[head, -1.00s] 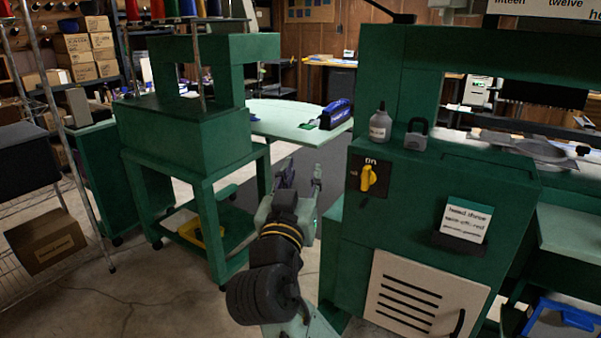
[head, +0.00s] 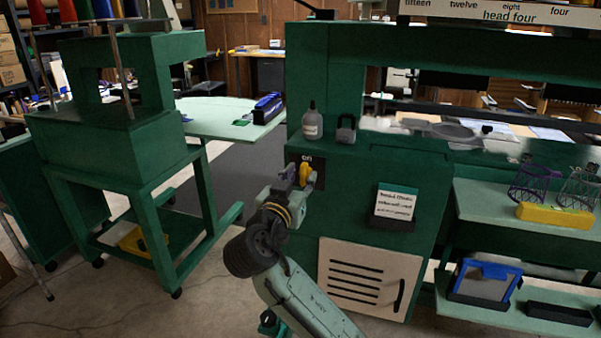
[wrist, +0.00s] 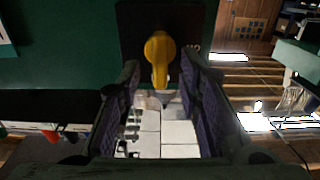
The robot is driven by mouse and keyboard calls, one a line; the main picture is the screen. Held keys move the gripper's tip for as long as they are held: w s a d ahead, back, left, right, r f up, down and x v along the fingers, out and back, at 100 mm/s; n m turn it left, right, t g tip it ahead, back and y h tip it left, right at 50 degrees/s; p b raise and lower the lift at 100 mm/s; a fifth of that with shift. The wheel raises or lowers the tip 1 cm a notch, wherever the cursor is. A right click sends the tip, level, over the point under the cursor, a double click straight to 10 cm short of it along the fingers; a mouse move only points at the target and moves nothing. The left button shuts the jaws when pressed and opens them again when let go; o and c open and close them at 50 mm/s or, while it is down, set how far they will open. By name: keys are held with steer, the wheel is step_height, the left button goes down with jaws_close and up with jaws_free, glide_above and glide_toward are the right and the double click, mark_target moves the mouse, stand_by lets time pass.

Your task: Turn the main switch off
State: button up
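The main switch is a yellow knob (head: 306,172) on a dark plate on the front of the green machine cabinet. The word "on" shows above it in the head view. In the wrist view the yellow knob (wrist: 159,52) stands at the top centre, in front of the dark plate (wrist: 126,35). My gripper (head: 302,180) is at the switch, with its fingers pointing at the plate. In the wrist view my gripper (wrist: 161,78) is open, one purple-padded finger on each side of the knob's lower end. Gaps show between knob and fingers. The fingers partly hide the plate in the head view.
A bottle (head: 312,123) and a grey padlock (head: 346,129) stand on the cabinet ledge above the switch. A card in a holder (head: 396,203) and a vented white panel (head: 366,278) are on the cabinet front. A green stand (head: 125,160) is at the left, with open floor between.

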steer(key=shift+w+d, duration=0.15)
steer(key=shift+w, duration=0.25)
steer(key=shift+c, duration=0.3)
jaws_close()
